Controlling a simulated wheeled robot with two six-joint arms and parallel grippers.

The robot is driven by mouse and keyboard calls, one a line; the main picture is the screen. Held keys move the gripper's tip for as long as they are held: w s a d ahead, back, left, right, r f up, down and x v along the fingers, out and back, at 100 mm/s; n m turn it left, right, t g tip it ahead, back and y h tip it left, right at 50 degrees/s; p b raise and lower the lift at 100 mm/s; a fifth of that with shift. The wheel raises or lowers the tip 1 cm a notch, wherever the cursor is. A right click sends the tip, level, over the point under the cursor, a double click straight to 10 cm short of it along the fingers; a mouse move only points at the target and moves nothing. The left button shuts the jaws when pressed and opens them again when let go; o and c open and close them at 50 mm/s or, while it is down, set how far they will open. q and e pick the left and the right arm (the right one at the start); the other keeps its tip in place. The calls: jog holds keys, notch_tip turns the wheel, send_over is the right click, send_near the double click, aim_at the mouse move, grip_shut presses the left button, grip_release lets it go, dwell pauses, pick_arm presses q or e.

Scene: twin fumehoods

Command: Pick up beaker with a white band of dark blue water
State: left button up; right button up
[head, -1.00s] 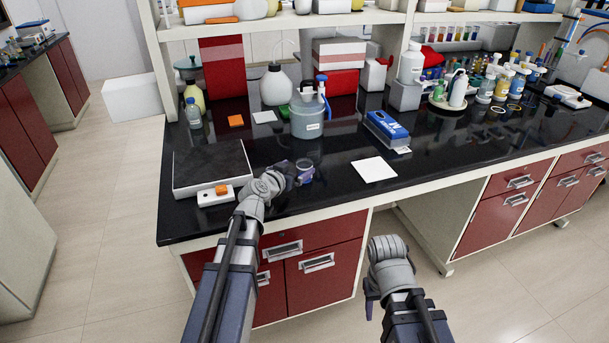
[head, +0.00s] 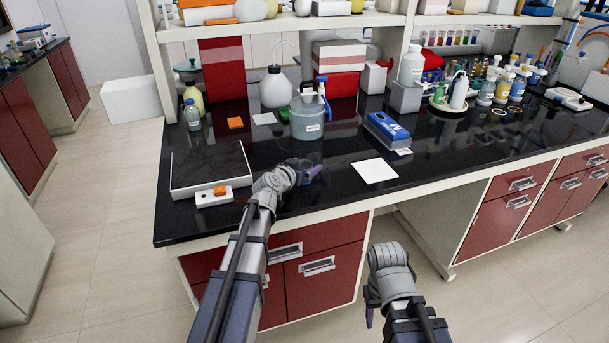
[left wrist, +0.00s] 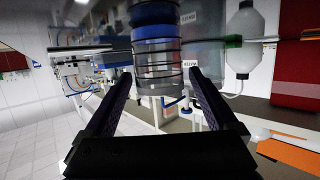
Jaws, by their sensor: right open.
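A small clear beaker (head: 307,166) with dark blue liquid stands near the front edge of the black bench, partly hidden by my left gripper (head: 303,173). The left wrist view, upside down, shows the beaker (left wrist: 157,58) with blue and paler bands between the two dark fingers of my left gripper (left wrist: 162,76). That gripper is open, its fingertips at either side of the beaker; I cannot tell whether they touch it. A white band is not clearly made out. My right gripper (head: 370,306) is open and empty, low in front of the bench.
A large grey-blue container (head: 306,122) stands behind the beaker. A flat dark-topped device (head: 210,165) is to the left, a white square pad (head: 375,171) to the right, and a blue box (head: 387,129) beyond it. Black bench top is free around the pad.

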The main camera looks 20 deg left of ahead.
pick_arm(q)
jog(key=c, duration=1.3)
notch_tip(320, 180, up, 10)
jog(key=p, duration=1)
